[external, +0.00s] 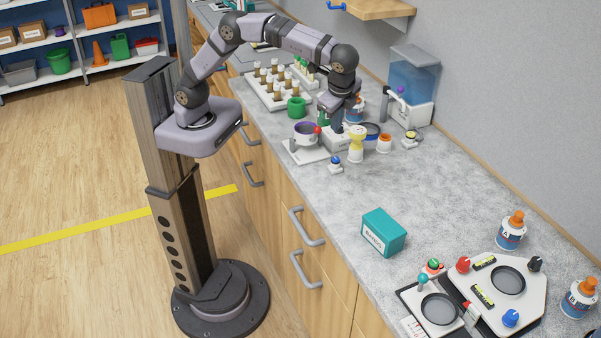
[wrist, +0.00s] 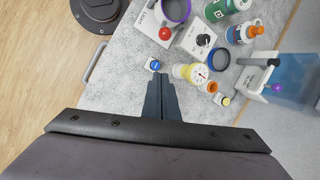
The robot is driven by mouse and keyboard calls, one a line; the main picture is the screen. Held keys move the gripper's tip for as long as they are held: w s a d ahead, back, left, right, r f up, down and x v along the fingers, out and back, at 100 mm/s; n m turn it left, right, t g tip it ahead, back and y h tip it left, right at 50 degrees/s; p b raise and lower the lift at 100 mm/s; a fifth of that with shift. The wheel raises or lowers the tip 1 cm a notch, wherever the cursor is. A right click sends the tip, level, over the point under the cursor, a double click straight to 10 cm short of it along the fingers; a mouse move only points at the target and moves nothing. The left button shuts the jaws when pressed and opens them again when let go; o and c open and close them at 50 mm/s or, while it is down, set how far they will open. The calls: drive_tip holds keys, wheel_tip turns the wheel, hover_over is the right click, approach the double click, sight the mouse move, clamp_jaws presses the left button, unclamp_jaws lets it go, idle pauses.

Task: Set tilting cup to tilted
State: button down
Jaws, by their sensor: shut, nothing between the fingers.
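The tilting cup (external: 305,138) is a grey cup with a purple inside, on a white base plate on the counter. It looks upright, with a red ball (external: 317,129) at its right side. In the wrist view the cup (wrist: 176,10) is cut off by the top edge, with the red ball (wrist: 165,34) below it. My gripper (external: 337,128) is just right of the cup in the external view, pointing down and apart from it. In the wrist view my gripper (wrist: 159,76) has its fingers together and empty.
A white dial box (wrist: 199,40), a yellow gauge (wrist: 194,73) and a blue-knobbed piece (external: 335,163) stand close around my gripper. A green mug (external: 296,107) and a vial rack (external: 276,87) are behind the cup. The counter's middle is clear up to a teal box (external: 383,232).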

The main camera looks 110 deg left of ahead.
drive_tip(key=p+x, duration=0.2)
drive_tip(key=x, duration=0.7)
drive_tip(key=shift+s+a+f, duration=0.1)
drive_tip(key=shift+a+f, duration=0.1)
drive_tip(key=shift+s+a+r+p, duration=0.15)
drive_tip(key=shift+s+r+p, duration=0.4)
drive_tip(key=shift+s, duration=0.25)
drive_tip(key=shift+s+a+r+p, duration=0.2)
drive_tip(key=shift+s+r+p, duration=0.2)
drive_tip(key=shift+s+p, duration=0.3)
drive_tip(key=shift+s, duration=0.1)
